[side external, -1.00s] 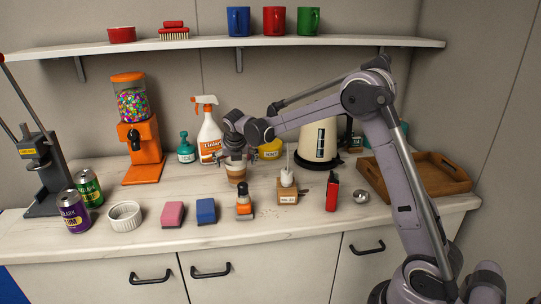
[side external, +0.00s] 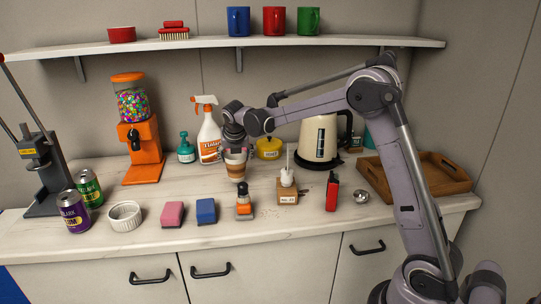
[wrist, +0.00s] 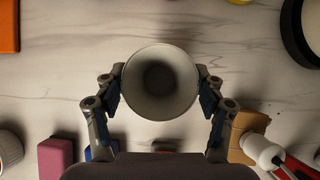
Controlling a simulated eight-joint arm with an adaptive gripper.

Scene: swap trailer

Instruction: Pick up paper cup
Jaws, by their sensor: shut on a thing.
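The paper cup (side external: 236,166) is white and brown banded and upright. In the side view it is under my gripper (side external: 236,150), which reaches down from above. In the wrist view I look into the open top of the empty-looking cup (wrist: 160,82), and the two fingers of my gripper (wrist: 160,95) press on its left and right sides. The cup appears raised a little above the counter. Its far side is hidden.
Behind stand a spray bottle (side external: 210,138), a teal bottle (side external: 185,148), a yellow pot (side external: 268,149) and a kettle (side external: 318,140). A wooden tray (side external: 452,186) is at right.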

